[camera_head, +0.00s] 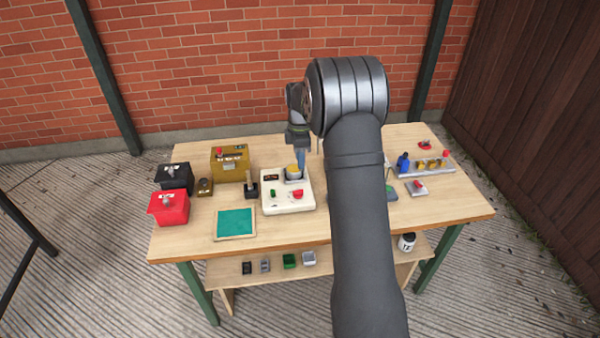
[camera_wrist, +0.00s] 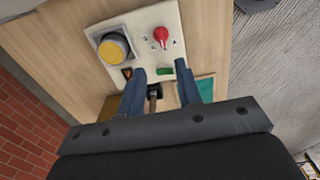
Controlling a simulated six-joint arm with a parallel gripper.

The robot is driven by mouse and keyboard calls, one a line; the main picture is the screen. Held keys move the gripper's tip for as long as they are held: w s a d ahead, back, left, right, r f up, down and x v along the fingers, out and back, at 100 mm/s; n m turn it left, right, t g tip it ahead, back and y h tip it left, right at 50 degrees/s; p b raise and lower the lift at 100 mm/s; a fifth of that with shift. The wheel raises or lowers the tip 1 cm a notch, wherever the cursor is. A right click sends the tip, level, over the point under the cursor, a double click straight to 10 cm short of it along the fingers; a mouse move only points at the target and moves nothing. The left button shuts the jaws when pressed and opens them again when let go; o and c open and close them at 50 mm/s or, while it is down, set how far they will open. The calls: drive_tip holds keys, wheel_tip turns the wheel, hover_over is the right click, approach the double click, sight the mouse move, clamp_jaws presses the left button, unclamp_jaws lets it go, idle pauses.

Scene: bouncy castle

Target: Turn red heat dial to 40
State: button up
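The red dial (camera_head: 298,195) sits at the right front of a white control box (camera_head: 280,208) on the table. In the wrist view the red dial (camera_wrist: 161,37) has small marks around it, too small to read. The box (camera_wrist: 146,19) also carries a green switch (camera_wrist: 165,71), a small dark display (camera_wrist: 127,73) and a round yellow-topped part (camera_wrist: 113,48). My gripper (camera_head: 300,160) is above the back of the box. In the wrist view my gripper (camera_wrist: 160,68) has its blue fingers apart with nothing held, and the dial lies beyond the fingertips.
Left of the box stand a black block with an upright handle (camera_head: 251,187), a teal-topped tray (camera_head: 235,223), a red box (camera_head: 168,208), a black box (camera_head: 172,177) and a yellow box (camera_head: 231,163). A grey box with a red part (camera_head: 417,187) is at right. My arm hides the table's middle.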

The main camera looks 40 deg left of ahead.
wheel_tip(320, 180, up, 4)
hover_over(298, 193)
drive_tip(key=shift+w+d+r, duration=0.1)
drive_tip(key=shift+w+r, duration=0.1)
drive_tip(key=shift+w, duration=0.25)
drive_tip(key=shift+f, duration=0.15)
wheel_tip(298, 193, down, 17)
drive_tip(key=shift+f, duration=0.1)
idle(0.4)
